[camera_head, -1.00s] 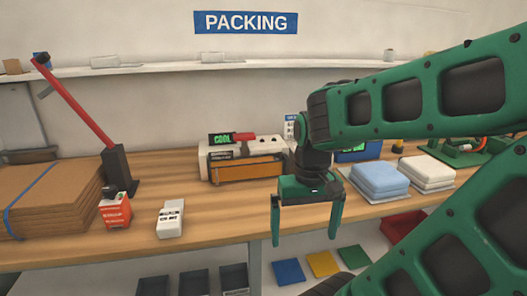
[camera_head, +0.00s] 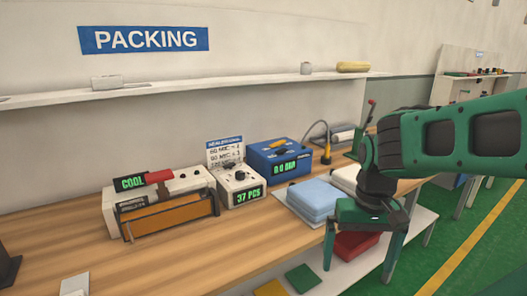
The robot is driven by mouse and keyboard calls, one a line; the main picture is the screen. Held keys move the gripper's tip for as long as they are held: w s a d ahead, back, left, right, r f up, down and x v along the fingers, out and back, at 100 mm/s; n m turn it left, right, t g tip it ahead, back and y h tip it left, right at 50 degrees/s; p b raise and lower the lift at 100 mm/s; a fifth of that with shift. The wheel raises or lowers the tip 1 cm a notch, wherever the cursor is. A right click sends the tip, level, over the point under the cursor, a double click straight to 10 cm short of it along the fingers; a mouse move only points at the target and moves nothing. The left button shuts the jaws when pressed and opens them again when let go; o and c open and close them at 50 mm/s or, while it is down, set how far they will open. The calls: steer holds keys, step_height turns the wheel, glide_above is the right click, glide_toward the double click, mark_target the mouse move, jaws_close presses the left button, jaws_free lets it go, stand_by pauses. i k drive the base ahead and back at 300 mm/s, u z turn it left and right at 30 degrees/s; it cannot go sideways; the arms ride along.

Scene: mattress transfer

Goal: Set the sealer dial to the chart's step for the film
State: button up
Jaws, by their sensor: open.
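The sealer (camera_head: 160,203) is a cream box with an orange-brown front, a red handle and a green display reading COOL. Small dark controls show on its top right; the dial's setting is too small to read. The chart (camera_head: 225,151), with a blue header, stands behind the counter box. Its lines begin with 60 MIC and 90 MIC; the step figures are not clear and the lowest line is partly hidden. No film is identifiable. My gripper (camera_head: 360,262) is open and empty, pointing down at the bench's front edge, right of the sealer.
A white box (camera_head: 240,184) reads 37 PCS. A blue box (camera_head: 280,158) reads 0.0 BAR. The bench top (camera_head: 170,258) before the sealer is clear. A red bin (camera_head: 354,244) sits below.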

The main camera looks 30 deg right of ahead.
mark_target(239, 176)
steer(key=z, duration=0.9)
steer(key=k, duration=0.95)
steer(key=z, duration=1)
steer(key=k, duration=0.35)
steer(key=i, duration=1.15)
steer(key=u, duration=1.1)
steer(key=i, duration=0.95)
steer(key=u, duration=0.85)
steer(key=i, duration=0.3)
steer(key=u, duration=0.1)
